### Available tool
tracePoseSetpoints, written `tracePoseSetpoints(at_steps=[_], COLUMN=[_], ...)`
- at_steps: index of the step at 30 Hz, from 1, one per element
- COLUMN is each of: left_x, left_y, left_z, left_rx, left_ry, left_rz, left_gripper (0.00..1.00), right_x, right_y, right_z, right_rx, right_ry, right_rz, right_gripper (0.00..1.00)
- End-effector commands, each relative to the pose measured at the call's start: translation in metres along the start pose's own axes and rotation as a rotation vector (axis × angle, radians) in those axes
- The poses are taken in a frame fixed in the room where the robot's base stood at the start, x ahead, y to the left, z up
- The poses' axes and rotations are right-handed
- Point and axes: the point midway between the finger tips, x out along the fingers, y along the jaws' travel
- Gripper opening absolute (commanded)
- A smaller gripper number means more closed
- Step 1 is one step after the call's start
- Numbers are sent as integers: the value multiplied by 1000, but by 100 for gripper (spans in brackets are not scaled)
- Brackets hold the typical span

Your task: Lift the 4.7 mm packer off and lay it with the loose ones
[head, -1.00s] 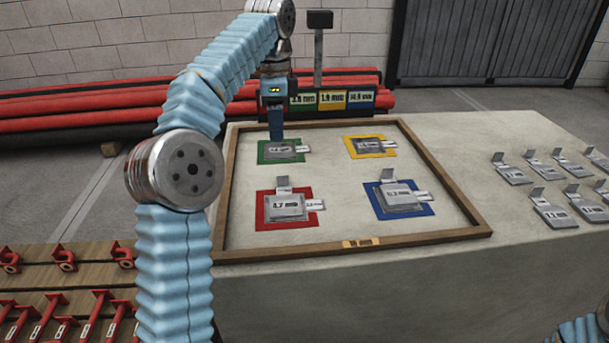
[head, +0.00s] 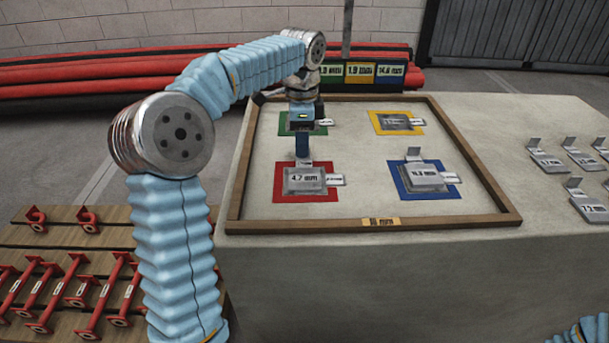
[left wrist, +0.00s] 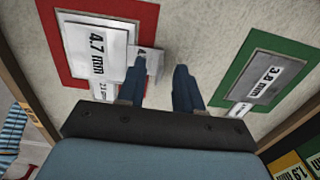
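The 4.7 mm packer (head: 304,177) is a grey plate with a white label and a raised tab, lying on the red pad (head: 283,195) in the wooden frame. It shows in the left wrist view too (left wrist: 92,48). A smaller tag (head: 335,180) sticks out from its side. My left gripper (head: 303,155) is just behind the packer, at its tab. In the left wrist view its two fingers (left wrist: 162,75) are apart, the left one overlapping the tab (left wrist: 153,62). I cannot tell if they touch it. Loose packers (head: 545,157) lie on the table at the right. My right gripper is out of view.
Other stacked plates lie on the blue pad (head: 455,191), yellow pad (head: 416,117) and green pad (head: 284,127). The wooden frame's raised rim (head: 370,226) surrounds them. Bare table (head: 510,200) separates the frame from the loose packers.

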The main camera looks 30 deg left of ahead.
Motion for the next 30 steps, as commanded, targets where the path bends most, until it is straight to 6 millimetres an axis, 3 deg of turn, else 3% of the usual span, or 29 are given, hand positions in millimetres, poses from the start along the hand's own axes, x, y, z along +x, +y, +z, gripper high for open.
tracePoseSetpoints(at_steps=[3,11,18,30], left_x=[13,14,14,13], left_y=[0,0,0,0], left_z=[0,0,0,0], left_rx=[0,1,1,1], left_ry=[0,1,1,1], left_rz=[1,-1,0,-1], left_gripper=[35,34,0,0], right_x=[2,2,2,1], right_y=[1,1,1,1], right_z=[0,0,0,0], right_rx=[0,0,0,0], right_ry=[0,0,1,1], right_rz=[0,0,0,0], right_gripper=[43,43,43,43])
